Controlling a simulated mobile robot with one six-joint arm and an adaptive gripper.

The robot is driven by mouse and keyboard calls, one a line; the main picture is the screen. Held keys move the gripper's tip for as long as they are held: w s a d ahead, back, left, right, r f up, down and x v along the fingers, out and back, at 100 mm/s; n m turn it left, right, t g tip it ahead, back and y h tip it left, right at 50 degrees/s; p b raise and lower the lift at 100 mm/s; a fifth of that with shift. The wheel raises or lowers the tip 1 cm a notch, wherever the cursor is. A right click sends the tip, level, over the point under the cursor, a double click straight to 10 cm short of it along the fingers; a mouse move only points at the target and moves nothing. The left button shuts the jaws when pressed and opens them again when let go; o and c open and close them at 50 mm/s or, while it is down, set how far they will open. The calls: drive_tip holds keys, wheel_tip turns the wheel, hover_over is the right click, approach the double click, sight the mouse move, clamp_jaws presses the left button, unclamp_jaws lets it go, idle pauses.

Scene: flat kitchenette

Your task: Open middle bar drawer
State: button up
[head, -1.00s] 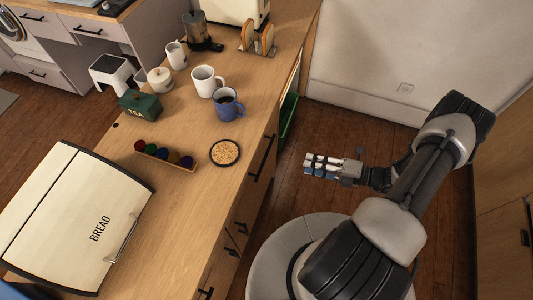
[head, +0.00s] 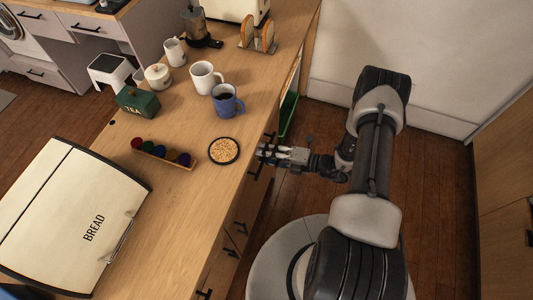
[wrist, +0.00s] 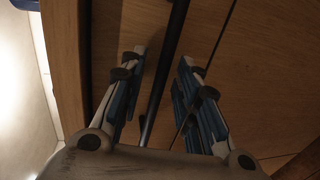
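The wooden bar counter (head: 185,215) has drawer fronts on its right side. My gripper (head: 263,153) is beside the upper front, at a long dark bar handle (head: 254,172) that it partly hides. In the wrist view, the dark handle (wrist: 155,95) runs between the two fingers of my gripper (wrist: 160,62). The fingers are apart, with a gap on both sides of the handle. The drawer front (wrist: 215,30) behind it looks closed. I cannot tell which drawer in the stack this handle belongs to.
Lower dark handles (head: 241,228) show on the same side. On the counter are a bread box (head: 70,215), a round coaster (head: 224,151), a blue mug (head: 226,101) and a white mug (head: 206,77). A green bin (head: 288,115) stands beyond my gripper. The floor on the right is free.

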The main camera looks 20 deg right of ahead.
drive_tip(key=shift+c, duration=0.5)
clamp_jaws()
idle(0.3)
